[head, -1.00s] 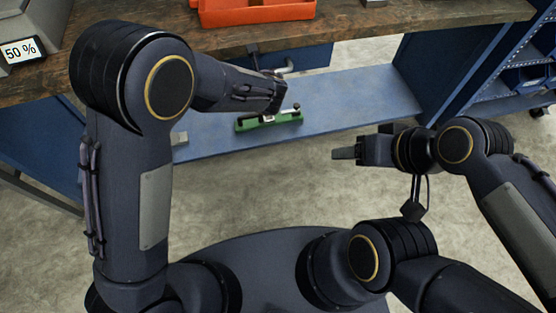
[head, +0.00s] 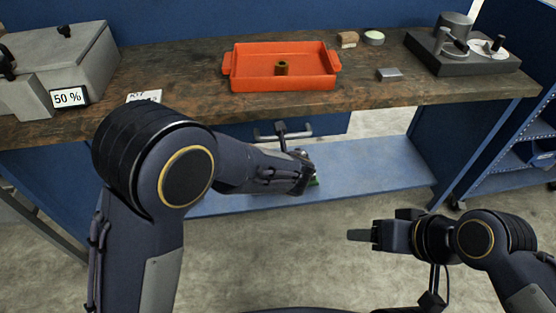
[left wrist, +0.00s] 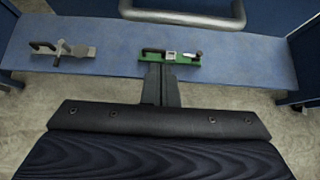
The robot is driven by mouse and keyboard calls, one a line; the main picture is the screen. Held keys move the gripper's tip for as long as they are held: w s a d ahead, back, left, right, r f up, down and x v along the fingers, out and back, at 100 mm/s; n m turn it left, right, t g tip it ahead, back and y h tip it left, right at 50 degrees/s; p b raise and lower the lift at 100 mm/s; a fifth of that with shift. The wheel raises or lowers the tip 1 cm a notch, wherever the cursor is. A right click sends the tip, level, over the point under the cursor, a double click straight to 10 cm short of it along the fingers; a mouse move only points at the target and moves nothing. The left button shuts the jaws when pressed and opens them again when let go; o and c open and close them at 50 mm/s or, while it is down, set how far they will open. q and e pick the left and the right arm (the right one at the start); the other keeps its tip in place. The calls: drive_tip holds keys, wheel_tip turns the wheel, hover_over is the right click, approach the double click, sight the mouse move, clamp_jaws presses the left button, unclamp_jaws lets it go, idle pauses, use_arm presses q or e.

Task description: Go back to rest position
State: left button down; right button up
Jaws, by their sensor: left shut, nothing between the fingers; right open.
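My left gripper (left wrist: 160,85) points forward over the floor in front of the lower shelf; its fingers are shut with nothing between them. In the head view my left arm comes in from the left, and its wrist hides most of that gripper. My right gripper (head: 360,235) is at the lower right in the head view, pointing left over the bare floor. It is open, empty and clear of the bench. Its fingers show side-on, so the gap is hard to see.
The wooden bench (head: 190,90) holds an orange tray (head: 287,86), a grey case (head: 75,62) and a dark fixture (head: 460,55). A handle (head: 283,132) sticks out below. The blue shelf (left wrist: 240,65) carries a green tool (left wrist: 172,57) and a grey clamp (left wrist: 65,50).

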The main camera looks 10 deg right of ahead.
use_arm(q)
drive_tip(key=v, duration=0.7)
drive_tip(key=shift+p, duration=0.45)
drive_tip(key=s+a+r+n+g+p, duration=0.2)
drive_tip(key=s+a+r+n, duration=0.15)
drive_tip(key=a+n, duration=0.4)
drive_tip(key=s+a+r+n+g+p, duration=0.2)
drive_tip(key=s+a+r+n+p, duration=0.15)
drive_tip(key=a+n, duration=0.4)
drive_tip(key=s+a+r+n+g+p, duration=0.15)
drive_tip(key=a+r+n, duration=0.3)
drive_tip(key=a, duration=0.55)
drive_tip(key=s+a+r+n+h+p, duration=0.1)
drive_tip(key=s+r+n+h+p, duration=0.1)
drive_tip(key=s+n, duration=0.5)
drive_tip(key=s+a+r+n+h+p, duration=0.1)
drive_tip(key=s+r+n, duration=0.3)
drive_tip(key=s+n, duration=0.4)
drive_tip(key=n+t+h+p, duration=0.1)
drive_tip(key=n, duration=0.2)
drive_tip(key=shift+a+r+p, duration=0.25)
drive_tip(key=shift+p, duration=0.15)
